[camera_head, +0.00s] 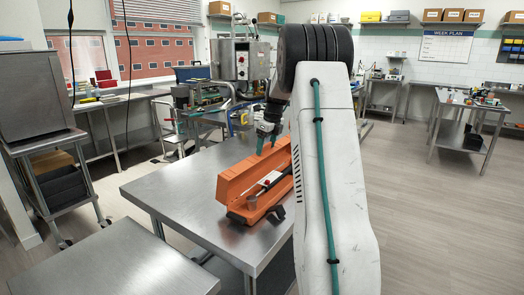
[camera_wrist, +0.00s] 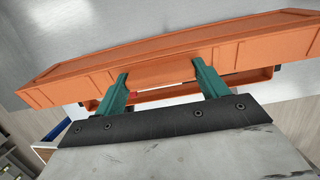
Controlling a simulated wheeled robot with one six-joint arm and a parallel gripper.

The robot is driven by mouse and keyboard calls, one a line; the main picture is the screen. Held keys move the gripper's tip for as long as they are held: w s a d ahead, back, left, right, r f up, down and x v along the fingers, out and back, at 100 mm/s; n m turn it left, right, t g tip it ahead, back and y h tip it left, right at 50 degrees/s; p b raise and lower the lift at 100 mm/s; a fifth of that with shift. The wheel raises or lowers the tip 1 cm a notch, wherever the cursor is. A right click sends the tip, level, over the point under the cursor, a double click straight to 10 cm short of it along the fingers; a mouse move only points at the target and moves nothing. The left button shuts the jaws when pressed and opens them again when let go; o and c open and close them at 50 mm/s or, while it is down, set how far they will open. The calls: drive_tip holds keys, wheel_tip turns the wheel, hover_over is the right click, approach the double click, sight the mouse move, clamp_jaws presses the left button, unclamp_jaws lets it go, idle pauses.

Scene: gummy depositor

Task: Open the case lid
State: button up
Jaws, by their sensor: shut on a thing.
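The orange case (camera_head: 262,203) lies on the steel table and stands open. Its lid (camera_head: 243,171) is raised along the back left side, steeply tilted above the base. A grey and dark tool with a small red part (camera_head: 268,181) shows inside. My gripper (camera_head: 266,145) is at the lid's upper edge, partly hidden behind my arm. In the wrist view, the two teal fingers of my gripper (camera_wrist: 163,76) are shut on the lid (camera_wrist: 165,48), one on each side of a raised block. My arm hides the right end of the case.
The steel table (camera_head: 180,190) has free room left of the case. Another steel table (camera_head: 110,265) stands close at the front left. Equipment and a grey control box (camera_head: 240,59) stand behind. The floor at right is clear up to a side bench (camera_head: 470,100).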

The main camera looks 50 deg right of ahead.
drive_tip(key=w+g, duration=0.3)
drive_tip(key=shift+w+a+f+h, duration=0.25)
drive_tip(key=shift+w+a+h, duration=0.05)
drive_tip(key=shift+w+a, duration=0.1)
drive_tip(key=shift+w+a+f, duration=0.1)
drive_tip(key=shift+w+f, duration=0.2)
drive_tip(key=shift+w, duration=0.55)
drive_tip(key=o, duration=1.4)
drive_tip(key=shift+w+a, duration=0.1)
drive_tip(key=r, duration=0.7)
drive_tip(key=shift+w+r, duration=0.2)
drive_tip(key=shift+r, duration=0.15)
